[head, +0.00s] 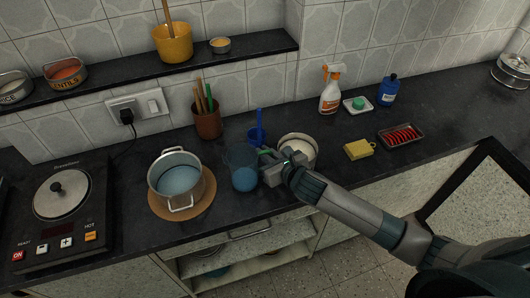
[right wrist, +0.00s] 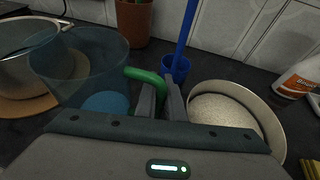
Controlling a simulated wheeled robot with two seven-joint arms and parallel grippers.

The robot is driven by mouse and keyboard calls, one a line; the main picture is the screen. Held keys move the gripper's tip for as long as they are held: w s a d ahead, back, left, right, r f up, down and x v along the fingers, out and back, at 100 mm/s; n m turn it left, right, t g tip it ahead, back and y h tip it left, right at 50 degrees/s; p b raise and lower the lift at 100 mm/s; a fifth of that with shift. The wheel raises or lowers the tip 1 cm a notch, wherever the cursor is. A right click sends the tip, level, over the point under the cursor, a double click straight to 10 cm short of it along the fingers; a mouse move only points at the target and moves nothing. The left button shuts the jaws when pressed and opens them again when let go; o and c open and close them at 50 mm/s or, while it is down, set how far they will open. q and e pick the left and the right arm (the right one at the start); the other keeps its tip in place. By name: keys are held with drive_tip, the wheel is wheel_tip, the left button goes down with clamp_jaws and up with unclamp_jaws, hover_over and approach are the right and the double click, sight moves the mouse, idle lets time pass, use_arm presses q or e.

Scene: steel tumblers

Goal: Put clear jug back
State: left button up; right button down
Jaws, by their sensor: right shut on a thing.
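The clear jug (head: 242,172) is bluish and see-through, with blue liquid in its lower part and a green handle. It looks upright, just right of the steel pot. I cannot tell whether its base touches the counter. My right gripper (head: 269,167) is shut on the jug's handle from the right side. In the right wrist view, the jug (right wrist: 82,62) is at the left, and its green handle (right wrist: 146,76) runs into the fingers of my right gripper (right wrist: 160,98). My left gripper is in neither view.
A steel pot (head: 177,163) of bluish liquid stands on a round wooden board (head: 182,213). A blue cup (head: 256,138) with a blue-handled tool is behind the gripper. A bowl of pale grains (head: 311,147) is close right. A utensil pot (head: 208,124) and hotplate (head: 88,178) are left.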

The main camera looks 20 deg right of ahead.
drive_tip(key=shift+f, duration=0.25)
drive_tip(key=shift+f, duration=0.2)
drive_tip(key=c, duration=2.2)
unclamp_jaws()
drive_tip(key=shift+o, duration=0.2)
drive_tip(key=shift+r, duration=0.15)
drive_tip(key=shift+s, duration=0.1)
drive_tip(key=b+v, duration=0.2)
drive_tip(key=v, duration=1)
drive_tip(key=shift+d, duration=0.1)
